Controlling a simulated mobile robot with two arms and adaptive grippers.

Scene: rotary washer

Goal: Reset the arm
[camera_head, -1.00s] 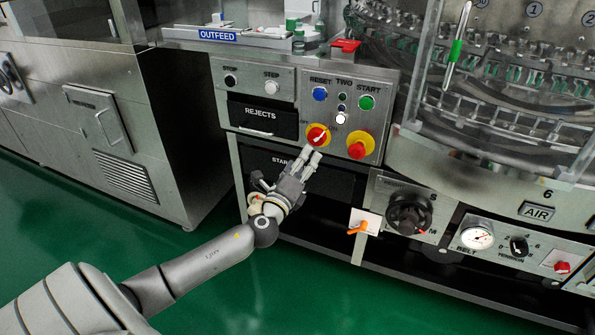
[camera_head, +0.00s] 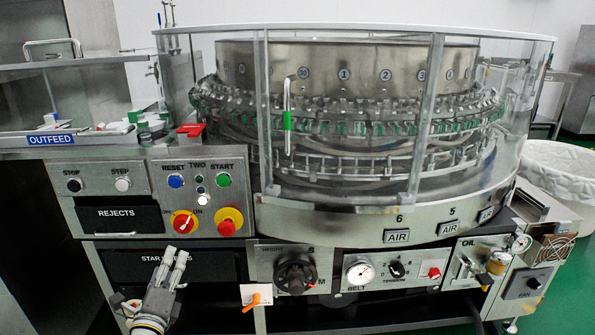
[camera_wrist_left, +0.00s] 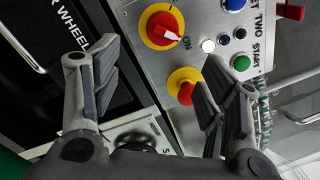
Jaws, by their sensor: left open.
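My left gripper (camera_head: 175,256) is in front of the dark star-wheel drawer, below the control panel (camera_head: 155,190) in the head view. Its fingers are open and empty in the left wrist view (camera_wrist_left: 158,82). The red rotary knob on a yellow disc (camera_head: 185,223) is just above the fingertips and apart from them. It also shows in the wrist view (camera_wrist_left: 163,28), beyond the fingers, with "ON" beside it. A red push button on yellow (camera_head: 227,226) is to its right. My right gripper is not in view.
The round glass-walled washer (camera_head: 345,110) fills the middle and right. Below are a black handwheel (camera_head: 296,275), an orange lever (camera_head: 253,301) and a belt gauge (camera_head: 360,272). The outfeed shelf (camera_head: 90,140) is at left. A white bin (camera_head: 565,175) stands at right.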

